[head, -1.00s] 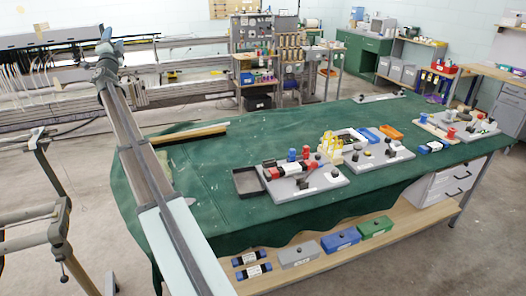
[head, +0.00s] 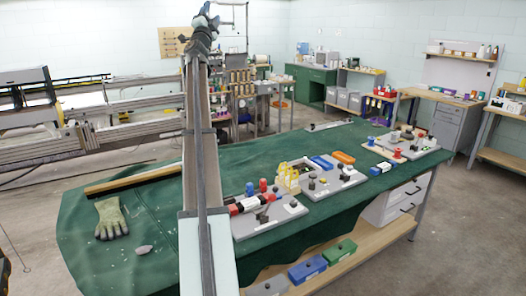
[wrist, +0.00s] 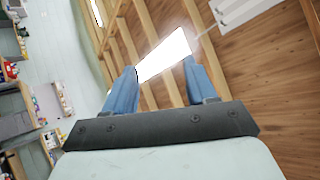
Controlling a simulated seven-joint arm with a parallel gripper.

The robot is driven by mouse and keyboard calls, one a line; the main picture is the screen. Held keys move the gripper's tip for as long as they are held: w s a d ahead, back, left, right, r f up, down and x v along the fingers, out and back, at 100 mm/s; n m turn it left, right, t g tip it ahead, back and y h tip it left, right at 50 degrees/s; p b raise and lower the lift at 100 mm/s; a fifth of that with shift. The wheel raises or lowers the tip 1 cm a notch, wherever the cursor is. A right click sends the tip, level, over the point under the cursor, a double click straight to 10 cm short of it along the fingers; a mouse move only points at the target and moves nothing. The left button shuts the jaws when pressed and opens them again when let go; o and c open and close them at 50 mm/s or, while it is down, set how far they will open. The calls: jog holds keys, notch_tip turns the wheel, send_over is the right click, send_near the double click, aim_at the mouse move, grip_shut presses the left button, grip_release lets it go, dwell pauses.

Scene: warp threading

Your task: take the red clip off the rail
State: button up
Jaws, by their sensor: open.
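My gripper (head: 203,22) is raised high at the top of the head view, well away from the table. In the wrist view my gripper (wrist: 160,80) shows two blue fingers spread apart with nothing between them. The wrist view faces a bright lamp and wooden beams. I cannot pick out the red clip or its rail for sure. Red pieces (head: 397,153) also stand on the far board.
The green-covered table (head: 150,220) carries a work glove (head: 110,218), a grey stone-like piece (head: 144,249) and a wooden strip (head: 130,180) at left. Yellow pieces (head: 288,180) stand on the middle board. Blue (head: 306,270) and green (head: 340,251) boxes sit on the lower shelf.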

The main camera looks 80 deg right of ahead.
jog(key=s+d+r+g, duration=0.25)
jog(key=s+r, duration=0.25)
jog(key=s, duration=1.1)
jog(key=s+d+r+g, duration=0.1)
jog(key=s+r+g, duration=0.35)
jog(key=s, duration=1.05)
jog(key=w+d+f+n+t+y, duration=0.4)
jog(key=w+f+n, duration=0.1)
jog(key=f+n, duration=0.5)
jog(key=w+d+f+n+t+y, duration=0.4)
jog(key=f+n, duration=0.3)
jog(key=f, duration=0.5)
jog(key=w+d+f+n+t+y, duration=0.35)
jog(key=w+f+n+y, duration=0.2)
jog(key=f+n, duration=0.5)
jog(key=n+g+y, duration=0.7)
jog(key=n+y, duration=0.5)
send_near(263, 180)
jog(key=f, duration=1.2)
jog(key=shift+s+d, duration=0.1)
jog(key=shift+d, duration=0.25)
jog(key=c, duration=1)
